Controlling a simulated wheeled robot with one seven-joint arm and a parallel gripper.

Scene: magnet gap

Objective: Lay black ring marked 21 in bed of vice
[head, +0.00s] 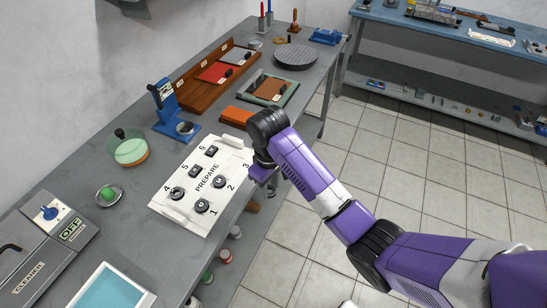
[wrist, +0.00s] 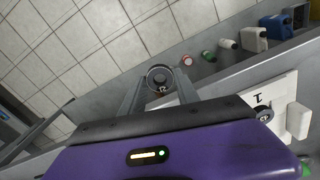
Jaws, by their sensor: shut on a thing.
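My gripper (wrist: 159,84) is shut on a black ring (wrist: 159,76), held between the two finger ends in the wrist view. Pale digits show on the ring, but they are too small and turned to read surely. In the head view my gripper (head: 262,174) is by the right edge of the white tray, near the number 3, and the held ring is hidden there. A low blue device (head: 325,36) at the far end of the bench looks like the vice; its bed is too small to make out.
The white PREPARE tray (head: 207,182) holds several black parts at numbered places. A blue upright stand (head: 165,103), an orange block (head: 236,116), a framed board (head: 270,88) and a dark round plate (head: 295,56) stand along the bench. Bottles and cans sit below its edge.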

